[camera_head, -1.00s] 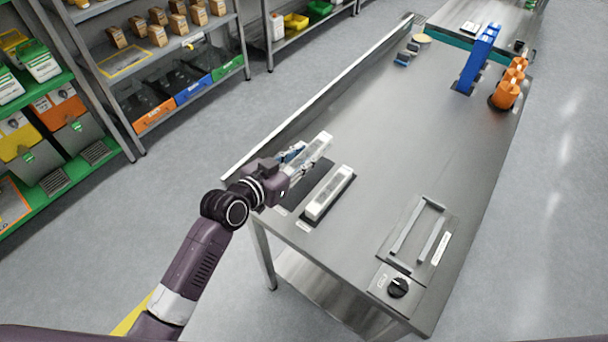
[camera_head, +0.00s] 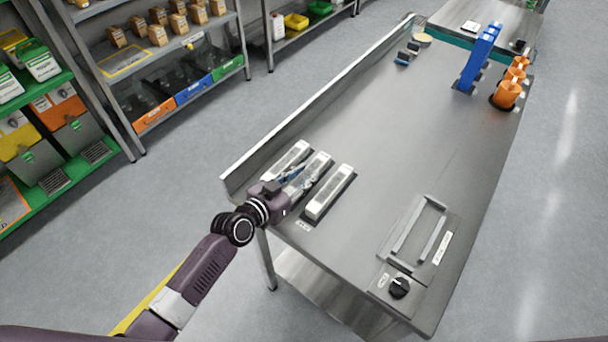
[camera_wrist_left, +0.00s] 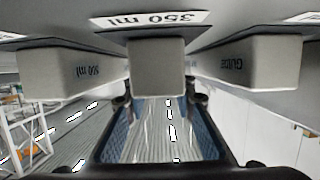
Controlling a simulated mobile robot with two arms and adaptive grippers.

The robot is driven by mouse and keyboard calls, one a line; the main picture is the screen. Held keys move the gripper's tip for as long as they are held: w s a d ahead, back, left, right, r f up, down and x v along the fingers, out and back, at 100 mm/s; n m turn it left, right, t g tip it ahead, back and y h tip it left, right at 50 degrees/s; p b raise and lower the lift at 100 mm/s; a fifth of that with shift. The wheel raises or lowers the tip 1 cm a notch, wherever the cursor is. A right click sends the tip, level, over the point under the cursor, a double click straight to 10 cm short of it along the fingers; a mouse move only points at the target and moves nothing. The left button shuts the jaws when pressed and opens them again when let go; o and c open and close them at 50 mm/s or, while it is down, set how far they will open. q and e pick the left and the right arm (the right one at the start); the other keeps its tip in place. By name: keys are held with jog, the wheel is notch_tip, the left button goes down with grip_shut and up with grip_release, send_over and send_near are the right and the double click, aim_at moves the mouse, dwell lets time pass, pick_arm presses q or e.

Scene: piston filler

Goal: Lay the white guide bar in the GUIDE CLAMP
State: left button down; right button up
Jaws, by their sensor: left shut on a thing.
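Three long white bars lie side by side near the left end of the steel table: a left bar (camera_head: 287,159), a middle bar (camera_head: 317,164) and a right bar (camera_head: 330,190). My left gripper (camera_head: 296,180) is shut on the middle bar, low among the other two. In the left wrist view the middle bar's end (camera_wrist_left: 157,66) sits between the blue finger pads, by a "350 ml" label (camera_wrist_left: 150,20). The guide clamp (camera_head: 432,236) is at the right front, with two parallel grey rails and nothing between them. My right gripper is not in view.
A black knob (camera_head: 399,287) is in front of the clamp. A raised rim (camera_head: 320,100) runs along the table's left edge. A blue stand (camera_head: 478,58) and orange parts (camera_head: 508,92) stand farther back. The middle of the table is clear.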

pick_arm(q)
jog(key=c, duration=1.6)
grip_release()
jog(key=shift+f, duration=0.1)
